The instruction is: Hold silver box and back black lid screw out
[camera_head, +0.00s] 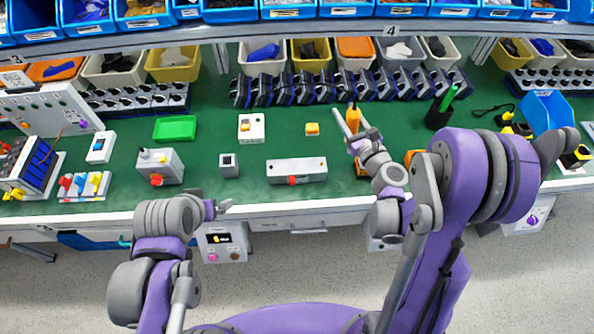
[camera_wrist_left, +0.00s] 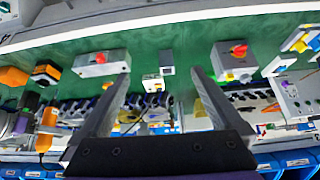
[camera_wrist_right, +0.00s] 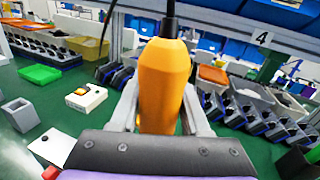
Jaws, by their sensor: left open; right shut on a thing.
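A small silver-grey box (camera_head: 229,165) with a dark square top stands on the green table; it also shows in the left wrist view (camera_wrist_left: 167,70). A longer silver box (camera_head: 297,170) with a red button on its front lies to its right. I cannot tell which one has the black lid, and no screw is visible. My left gripper (camera_head: 222,207) is open and empty before the table's front edge, below the small box. My right gripper (camera_head: 354,128) is shut on an orange tool with a black cord, upright in the right wrist view (camera_wrist_right: 163,82).
A grey box with a red knob (camera_head: 160,166), a white box with a yellow button (camera_head: 251,127) and a green tray (camera_head: 175,128) stand nearby. A row of dark switches (camera_head: 330,88) and several bins line the back. A black cup (camera_head: 438,115) stands at right.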

